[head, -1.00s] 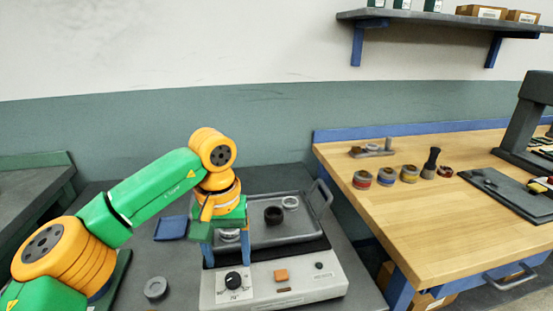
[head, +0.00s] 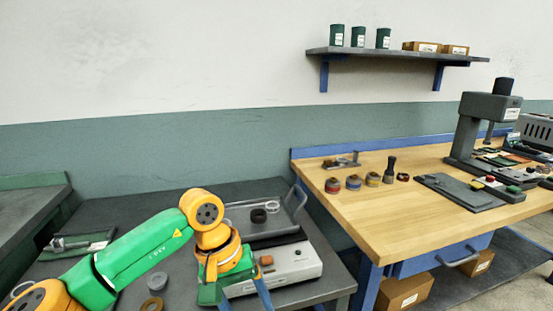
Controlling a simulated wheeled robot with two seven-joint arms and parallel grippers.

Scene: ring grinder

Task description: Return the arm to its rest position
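My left arm comes in from the lower left, its orange wrist joint in front of the grinder's tray. My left gripper (head: 243,297) hangs at the bottom of the picture with its two blue fingers spread apart and nothing visible between them. The grinder (head: 290,262) stands just behind it, partly covered by the gripper and wrist. A dark ring (head: 258,216) and a light ring (head: 272,206) lie on the grinder's grey tray (head: 283,226). My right gripper is not in view.
A grey ring (head: 158,281) and a brass ring (head: 152,304) lie on the dark table, close to my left arm. A green fixture (head: 80,244) lies behind the arm.

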